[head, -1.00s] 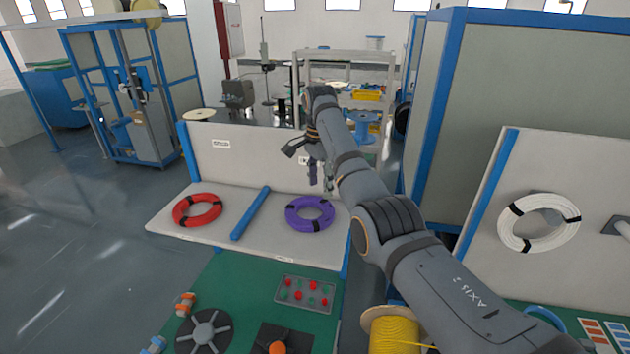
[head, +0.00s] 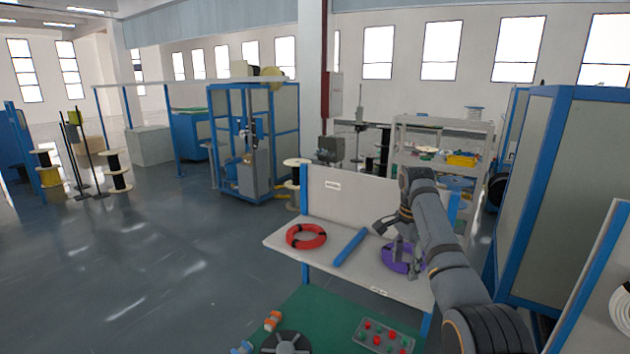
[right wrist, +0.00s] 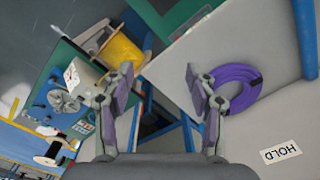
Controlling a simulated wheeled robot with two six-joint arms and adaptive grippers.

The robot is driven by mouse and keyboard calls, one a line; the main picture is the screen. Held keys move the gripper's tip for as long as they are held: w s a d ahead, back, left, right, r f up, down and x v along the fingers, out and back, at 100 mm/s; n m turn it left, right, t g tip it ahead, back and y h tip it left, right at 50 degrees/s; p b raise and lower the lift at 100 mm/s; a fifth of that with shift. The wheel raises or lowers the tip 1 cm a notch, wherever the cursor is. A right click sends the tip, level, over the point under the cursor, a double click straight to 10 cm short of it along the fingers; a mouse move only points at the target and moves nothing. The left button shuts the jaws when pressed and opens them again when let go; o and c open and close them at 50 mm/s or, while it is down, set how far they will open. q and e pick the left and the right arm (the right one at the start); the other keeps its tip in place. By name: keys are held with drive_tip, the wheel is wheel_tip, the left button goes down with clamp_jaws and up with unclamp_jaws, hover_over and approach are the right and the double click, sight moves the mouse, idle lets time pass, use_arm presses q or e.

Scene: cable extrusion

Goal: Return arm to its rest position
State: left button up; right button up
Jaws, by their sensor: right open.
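My right arm reaches in from the lower right in the head view. Its gripper (head: 394,240) hangs over the right part of a light-topped bench (head: 330,262), partly in front of a purple cable coil (head: 388,262). In the right wrist view the fingers of this gripper (right wrist: 160,92) are spread wide with nothing between them. The purple coil (right wrist: 240,88) lies on the bench to the right of the fingers there, apart from the space between them. My left gripper is not in view.
A red coil (head: 306,236) and a blue bar (head: 350,247) lie on the bench. A green surface (head: 312,318) with a tray of red and green buttons (head: 384,338) is in front. A tall panel (head: 565,190) stands close on the right. Open floor (head: 130,270) lies left.

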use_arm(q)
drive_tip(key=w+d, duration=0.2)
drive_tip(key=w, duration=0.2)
use_arm(e)
drive_tip(key=s+d+f+n+t, duration=0.1)
drive_tip(key=s+f+n, duration=0.4)
drive_tip(key=f, duration=0.7)
drive_tip(key=s+d+f+n+t, duration=0.1)
drive_tip(key=s+d+f+n, duration=0.1)
drive_tip(key=s+f, duration=0.7)
drive_tip(key=s+a+f+n+t, duration=0.15)
drive_tip(key=s+n, duration=0.75)
drive_tip(key=s, duration=1.1)
wheel_tip(320, 180, down, 33)
drive_tip(key=s+d+g+b, duration=0.1)
drive_tip(key=s+d+b, duration=0.2)
drive_tip(key=b, duration=0.4)
use_arm(q)
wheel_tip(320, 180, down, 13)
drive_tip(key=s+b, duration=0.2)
drive_tip(key=b, duration=0.4)
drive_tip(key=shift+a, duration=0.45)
use_arm(e)
drive_tip(key=s+f+g, duration=0.1)
drive_tip(key=s+f, duration=1.7)
drive_tip(key=f, duration=0.5)
drive_tip(key=shift+s+d+f+m+h, duration=0.25)
drive_tip(key=shift+s+d+m+h, duration=0.05)
drive_tip(key=shift+s+d, duration=0.15)
